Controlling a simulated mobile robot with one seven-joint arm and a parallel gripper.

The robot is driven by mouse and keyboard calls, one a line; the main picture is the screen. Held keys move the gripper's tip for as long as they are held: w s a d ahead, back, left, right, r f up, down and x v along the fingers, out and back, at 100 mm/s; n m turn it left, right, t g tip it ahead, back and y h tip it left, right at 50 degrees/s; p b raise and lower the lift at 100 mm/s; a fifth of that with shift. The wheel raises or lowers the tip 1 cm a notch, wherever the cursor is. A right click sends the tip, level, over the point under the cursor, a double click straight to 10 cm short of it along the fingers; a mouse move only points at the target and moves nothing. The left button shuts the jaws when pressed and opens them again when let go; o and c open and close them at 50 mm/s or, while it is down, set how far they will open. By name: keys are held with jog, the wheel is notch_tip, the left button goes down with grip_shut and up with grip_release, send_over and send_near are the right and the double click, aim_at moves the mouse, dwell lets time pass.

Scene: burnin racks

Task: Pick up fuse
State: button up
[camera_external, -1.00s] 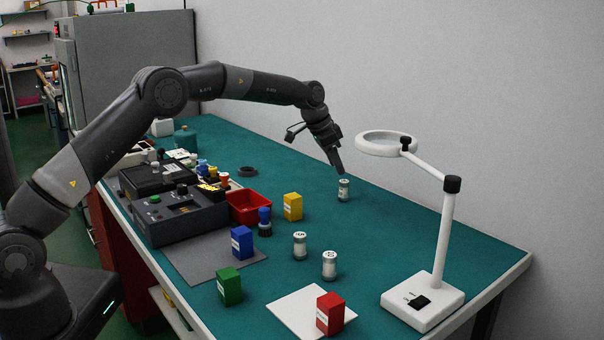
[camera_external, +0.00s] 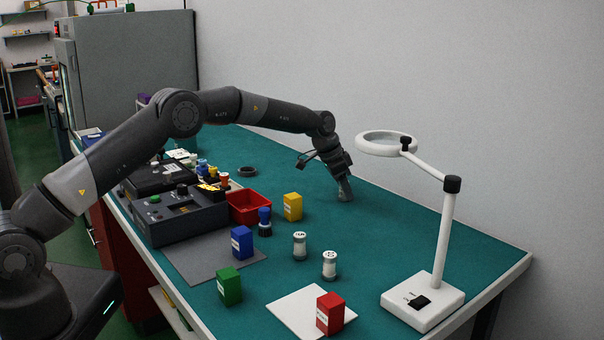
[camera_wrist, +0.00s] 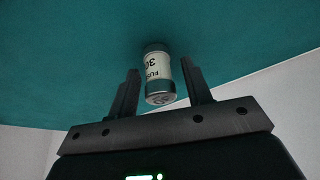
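A white cylindrical fuse with grey ends (camera_wrist: 158,68) stands on the green bench top between the two fingers of my gripper (camera_wrist: 160,78) in the wrist view. Its label reads "FUSE" and a number starting with 30, upside down. The fingers are open, one on each side, with a small gap visible at the right. In the external view my gripper (camera_external: 345,192) is low over the bench and hides this fuse. Two similar fuses stand nearer the front, one at the left (camera_external: 300,246) and one at the right (camera_external: 329,266).
A yellow box (camera_external: 292,207), red bin (camera_external: 249,207), blue box (camera_external: 242,243), green box (camera_external: 229,286) and red box (camera_external: 330,314) stand around the bench. A magnifier lamp (camera_external: 445,240) rises at the right. Bench around my gripper is mostly clear.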

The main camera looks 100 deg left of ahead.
jog(key=c, duration=0.9)
